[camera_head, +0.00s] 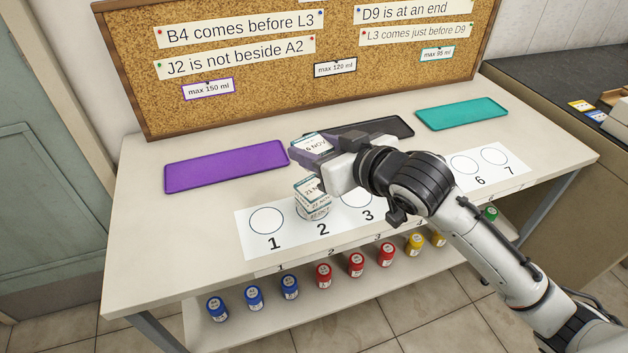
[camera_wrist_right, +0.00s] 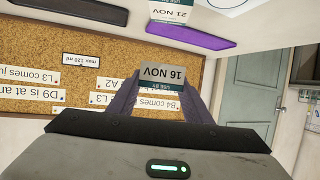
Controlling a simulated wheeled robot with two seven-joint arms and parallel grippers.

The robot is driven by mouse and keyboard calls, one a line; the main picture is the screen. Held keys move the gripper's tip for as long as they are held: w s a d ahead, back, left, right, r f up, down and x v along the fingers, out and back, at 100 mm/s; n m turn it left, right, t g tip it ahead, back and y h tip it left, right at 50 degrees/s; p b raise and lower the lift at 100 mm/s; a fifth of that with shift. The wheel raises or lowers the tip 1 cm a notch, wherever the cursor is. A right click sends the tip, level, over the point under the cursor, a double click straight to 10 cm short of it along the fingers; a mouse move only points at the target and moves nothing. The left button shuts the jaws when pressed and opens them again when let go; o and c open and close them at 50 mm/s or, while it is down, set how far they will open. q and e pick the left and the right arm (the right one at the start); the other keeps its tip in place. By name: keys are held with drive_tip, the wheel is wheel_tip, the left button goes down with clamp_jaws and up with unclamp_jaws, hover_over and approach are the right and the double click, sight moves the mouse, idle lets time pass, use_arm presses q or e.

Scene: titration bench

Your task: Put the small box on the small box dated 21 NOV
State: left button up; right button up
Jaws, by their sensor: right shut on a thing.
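My right gripper (camera_head: 322,151) is shut on a small white-and-teal box (camera_head: 310,145). In the right wrist view the held box (camera_wrist_right: 161,80) sits between the fingertips, and its label reads 16 NOV. A stack of small boxes (camera_head: 314,198) stands on circle 2 of the numbered white strip. The top box there shows a label only partly readable in the head view; in the right wrist view a box labelled 21 NOV (camera_wrist_right: 174,15) shows at the top edge. The held box is above and slightly behind the stack, apart from it. My left gripper is not in view.
A purple tray (camera_head: 225,166), a black tray (camera_head: 400,127) and a teal tray (camera_head: 461,114) lie along the back of the table. The numbered strip (camera_head: 250,246) runs along the front. Several coloured jars (camera_head: 323,276) stand on the lower shelf. A corkboard (camera_head: 270,60) stands behind.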

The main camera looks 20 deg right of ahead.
sight(315, 189)
drive_tip(key=shift+f+b, duration=0.4)
drive_tip(key=shift+f, duration=3.15)
drive_tip(key=shift+f, duration=0.2)
drive_tip(key=o, duration=1.1)
drive_tip(key=shift+c, duration=0.2)
drive_tip(key=shift+r, duration=0.25)
drive_tip(key=v, duration=1.2)
drive_tip(key=shift+f, duration=0.1)
